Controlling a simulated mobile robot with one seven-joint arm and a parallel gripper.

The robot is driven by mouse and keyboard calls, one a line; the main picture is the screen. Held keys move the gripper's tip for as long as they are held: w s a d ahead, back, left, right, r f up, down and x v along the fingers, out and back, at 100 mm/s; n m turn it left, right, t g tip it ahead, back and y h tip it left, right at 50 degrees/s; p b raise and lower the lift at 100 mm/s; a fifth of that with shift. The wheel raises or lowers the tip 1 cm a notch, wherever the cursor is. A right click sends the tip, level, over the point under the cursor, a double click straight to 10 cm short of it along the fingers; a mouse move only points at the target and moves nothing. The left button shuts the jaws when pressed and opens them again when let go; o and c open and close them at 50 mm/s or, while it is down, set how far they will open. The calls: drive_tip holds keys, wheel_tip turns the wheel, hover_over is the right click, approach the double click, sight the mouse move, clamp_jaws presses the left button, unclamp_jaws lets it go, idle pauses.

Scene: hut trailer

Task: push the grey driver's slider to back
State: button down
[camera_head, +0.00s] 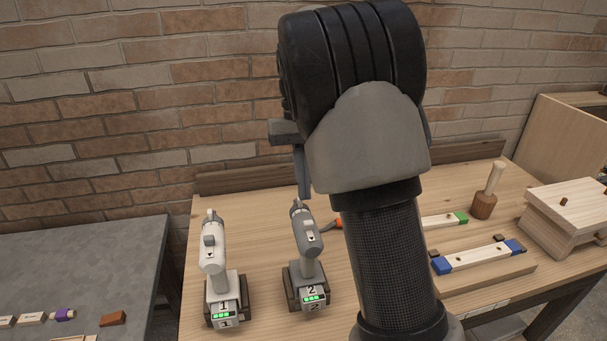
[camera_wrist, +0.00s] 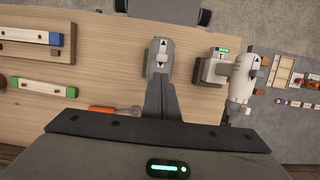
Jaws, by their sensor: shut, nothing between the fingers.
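The grey driver (camera_head: 307,256) stands upright on the wooden table, its base showing the number 2 and a green display. Its small slider (camera_head: 311,228) is on top of the body, beside a white arrow label. In the wrist view the grey driver (camera_wrist: 161,46) is seen from above, with the slider (camera_wrist: 162,60) near the arrow label. My gripper (camera_head: 304,192) is shut and empty, with its narrow fingers pointing down at the wall-side end of the grey driver. In the wrist view the gripper (camera_wrist: 160,84) overlaps the driver's front part. Whether it touches the slider cannot be told.
A white driver (camera_head: 214,262) numbered 1 stands close on the left. An orange-handled tool (camera_head: 332,225) lies behind the grey driver, partly hidden by my arm. A mallet (camera_head: 486,190), a blue-ended bar (camera_head: 480,258) and a wooden box (camera_head: 570,215) are on the right. A brick wall is behind.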

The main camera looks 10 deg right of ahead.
sight(308, 222)
drive_tip(key=x, duration=0.5)
drive_tip(key=shift+s, duration=1.25)
drive_tip(key=shift+r, duration=0.1)
drive_tip(key=p+v, duration=0.1)
drive_tip(key=v, duration=1.6)
drive_tip(key=shift+r, duration=0.2)
